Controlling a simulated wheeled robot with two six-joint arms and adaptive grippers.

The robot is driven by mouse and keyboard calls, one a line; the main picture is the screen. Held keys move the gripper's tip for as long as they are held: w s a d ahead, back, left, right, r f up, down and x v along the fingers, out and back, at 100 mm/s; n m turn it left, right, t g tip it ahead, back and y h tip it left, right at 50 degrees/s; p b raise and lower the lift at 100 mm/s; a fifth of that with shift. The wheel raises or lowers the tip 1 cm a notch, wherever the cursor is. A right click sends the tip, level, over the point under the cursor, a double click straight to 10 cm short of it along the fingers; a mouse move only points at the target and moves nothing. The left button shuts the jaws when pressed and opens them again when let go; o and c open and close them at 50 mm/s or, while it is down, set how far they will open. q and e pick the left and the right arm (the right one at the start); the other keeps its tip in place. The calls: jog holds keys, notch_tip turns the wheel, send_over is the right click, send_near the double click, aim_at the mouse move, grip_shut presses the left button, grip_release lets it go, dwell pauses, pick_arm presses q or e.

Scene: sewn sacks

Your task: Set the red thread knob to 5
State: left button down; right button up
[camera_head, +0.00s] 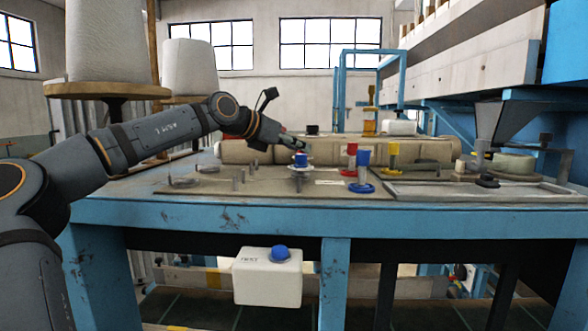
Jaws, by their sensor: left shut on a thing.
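The red knob (351,149) stands on a post above a red ring on the blue machine table, right of the middle; the dial marks are too small to read. A blue knob (363,158) with a blue ring and a yellow knob (393,149) stand beside it. Another blue-capped knob (300,160) sits on a white dial to the left. My left gripper (298,146) reaches in from the left, its fingers shut at this blue-capped knob, left of and apart from the red knob. The fingertips are small and the contact is partly hidden. My right gripper is not in view.
A long cloth-covered roll (430,148) lies behind the knobs. Large white thread cones (100,40) stand at the left. A metal funnel (490,122) and a shallow tray (480,192) are at the right. A white box with a blue button (267,275) hangs below the table edge.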

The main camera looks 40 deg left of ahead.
pick_arm(q)
jog(key=y+b, duration=0.1)
jog(key=n+y+b, duration=0.2)
jog(key=b, duration=0.1)
jog(key=shift+d+f, duration=0.25)
jog(key=shift+f, duration=0.1)
jog(key=shift+d+r+n+y+b, duration=0.1)
jog(key=shift+r+n+y+b, duration=0.15)
jog(key=shift+n+y+b, duration=0.4)
jog(key=shift+w+r+n+g+y, duration=0.1)
jog(key=shift+r+n+g+y, duration=0.15)
jog(key=shift+n+y, duration=0.6)
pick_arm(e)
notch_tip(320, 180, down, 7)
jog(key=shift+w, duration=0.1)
pick_arm(q)
jog(key=c, duration=1.5)
grip_release()
jog(key=o, duration=0.4)
jog(key=shift+w+f, duration=0.3)
jog(key=shift+w, duration=0.1)
jog(key=shift+c, duration=0.2)
jog(key=v, duration=0.8)
jog(key=shift+w, duration=0.1)
jog(key=shift+f, duration=0.1)
